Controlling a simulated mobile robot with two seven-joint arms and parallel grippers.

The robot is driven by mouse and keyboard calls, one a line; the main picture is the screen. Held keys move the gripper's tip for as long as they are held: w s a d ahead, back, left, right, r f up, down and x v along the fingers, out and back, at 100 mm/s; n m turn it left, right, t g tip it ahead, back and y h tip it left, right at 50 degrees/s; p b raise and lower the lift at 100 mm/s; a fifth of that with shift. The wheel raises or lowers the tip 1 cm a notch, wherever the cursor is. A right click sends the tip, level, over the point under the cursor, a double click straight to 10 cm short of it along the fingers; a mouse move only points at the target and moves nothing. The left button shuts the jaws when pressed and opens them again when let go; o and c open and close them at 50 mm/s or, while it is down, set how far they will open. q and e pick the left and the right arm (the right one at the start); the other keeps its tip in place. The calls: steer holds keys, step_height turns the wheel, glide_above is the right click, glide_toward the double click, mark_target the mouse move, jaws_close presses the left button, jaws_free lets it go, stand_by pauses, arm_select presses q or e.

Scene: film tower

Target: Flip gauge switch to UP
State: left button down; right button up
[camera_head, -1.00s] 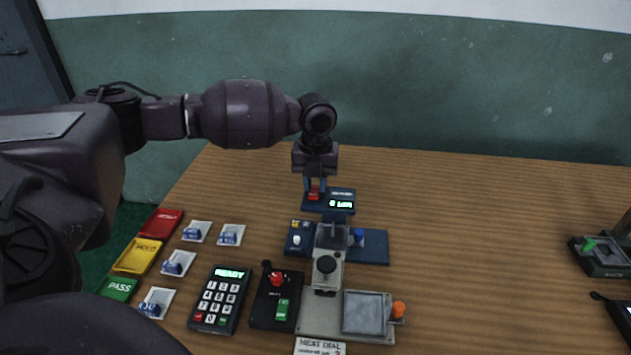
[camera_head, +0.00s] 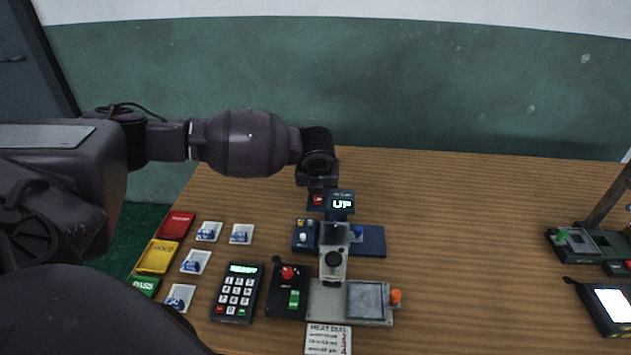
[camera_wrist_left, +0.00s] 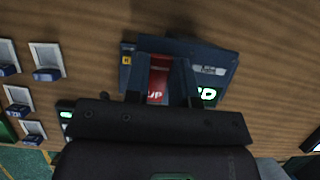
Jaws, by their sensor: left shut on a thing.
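The gauge (camera_head: 341,203) is a small dark blue unit at the back of the wooden table, and its lit display reads "UP". Its red switch (camera_head: 318,199) is left of the display, partly hidden under my left gripper (camera_head: 317,193). In the left wrist view, the red switch (camera_wrist_left: 159,80) carries the letters "UP". My left gripper (camera_wrist_left: 160,88) is shut on the switch, with one dark finger on each side. The display (camera_wrist_left: 208,95) is partly hidden behind the right finger there. My right gripper is not in view.
In front of the gauge stand a blue base (camera_head: 372,240) and a grey press-like device (camera_head: 333,262). A keypad (camera_head: 237,293) reading "READY" and several small white trays (camera_head: 195,262) lie to the left.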

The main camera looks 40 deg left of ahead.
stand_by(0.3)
arm_select(q)
steer(key=c, duration=1)
jaws_free()
steer(key=shift+o, duration=0.2)
steer(key=shift+s+r, duration=0.15)
steer(key=shift+r, duration=0.35)
steer(key=p+v, duration=0.2)
steer(key=v, duration=0.8)
steer(key=shift+d+f, duration=0.1)
steer(key=shift+d, duration=0.05)
